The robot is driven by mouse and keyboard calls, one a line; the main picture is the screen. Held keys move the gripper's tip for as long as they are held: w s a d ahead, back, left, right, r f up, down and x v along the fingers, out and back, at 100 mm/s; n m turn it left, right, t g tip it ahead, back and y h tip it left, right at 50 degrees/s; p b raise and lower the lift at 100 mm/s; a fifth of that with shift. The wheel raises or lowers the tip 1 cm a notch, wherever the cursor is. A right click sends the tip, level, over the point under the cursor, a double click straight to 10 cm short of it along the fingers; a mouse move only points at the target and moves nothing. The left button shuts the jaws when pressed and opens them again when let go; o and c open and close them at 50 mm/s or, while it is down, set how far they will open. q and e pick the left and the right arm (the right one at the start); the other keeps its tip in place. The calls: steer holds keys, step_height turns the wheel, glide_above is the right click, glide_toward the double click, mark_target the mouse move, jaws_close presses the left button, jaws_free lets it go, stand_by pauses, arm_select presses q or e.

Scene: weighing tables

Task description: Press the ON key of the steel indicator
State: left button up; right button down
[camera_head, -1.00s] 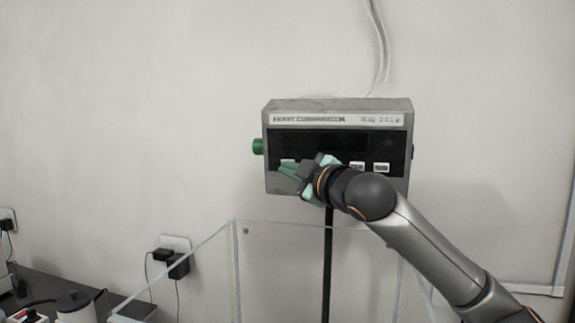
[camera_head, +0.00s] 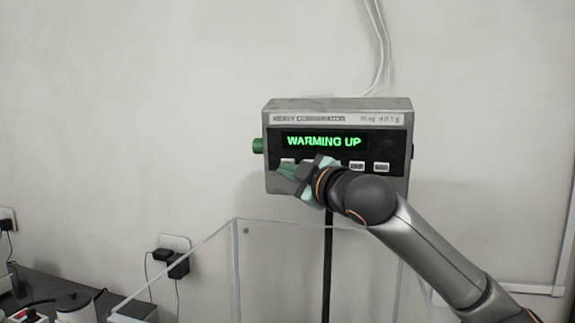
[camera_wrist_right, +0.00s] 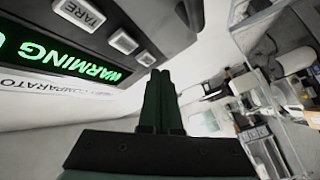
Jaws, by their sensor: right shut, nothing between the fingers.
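The steel indicator (camera_head: 280,184) is a grey box on a dark post against the wall. Its display (camera_head: 325,142) is lit and reads "WARMING UP" in green. Pale keys run along the bottom of its dark panel; two (camera_head: 369,167) show right of my gripper. My right gripper (camera_head: 284,171) is shut and empty, its green fingers at the left end of the key row, partly covering it. In the right wrist view the fingertips (camera_wrist_right: 160,76) are close to the end key (camera_wrist_right: 146,58); I cannot tell whether they touch. A TARE key (camera_wrist_right: 80,12) also shows. My left gripper is out of view.
A green knob (camera_head: 258,146) sticks out of the indicator's left side. A clear-walled enclosure (camera_head: 235,222) stands below and in front. A dark counter (camera_head: 42,283) with plugs and small items is at lower left. A cable (camera_head: 381,50) hangs above.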

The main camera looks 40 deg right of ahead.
steer(key=s+a, duration=0.3)
steer(key=shift+s+a+f, duration=0.1)
steer(key=shift+a+f, duration=0.25)
steer(key=shift+a, duration=0.05)
stand_by(1.1)
